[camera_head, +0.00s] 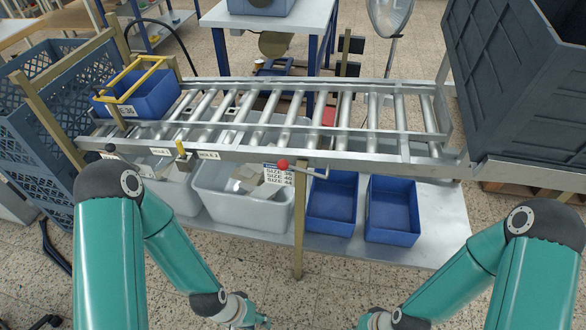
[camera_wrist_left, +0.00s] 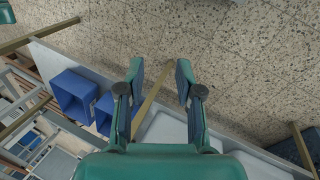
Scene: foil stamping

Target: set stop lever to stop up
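A lever with a red ball knob (camera_head: 283,165) sits on the front rail of the roller conveyor. Its thin metal rod runs right from the knob, roughly level along the rail. A lever with a black knob (camera_head: 109,148) and a yellow-topped handle (camera_head: 180,147) are farther left on the same rail. I cannot tell from the labels which one is the stop lever. My left gripper (camera_wrist_left: 160,70) is open and empty in the left wrist view, above the floor and the conveyor's lower shelf, apart from the levers. My right wrist shows at the bottom edge; its fingers are out of view.
The roller conveyor (camera_head: 365,152) carries a blue crate with a yellow frame (camera_head: 150,92) at its left end. White bins (camera_head: 240,205) and blue bins (camera_head: 392,210) stand on the lower shelf. Large dark crates (camera_head: 515,80) stand right. The floor in front is clear.

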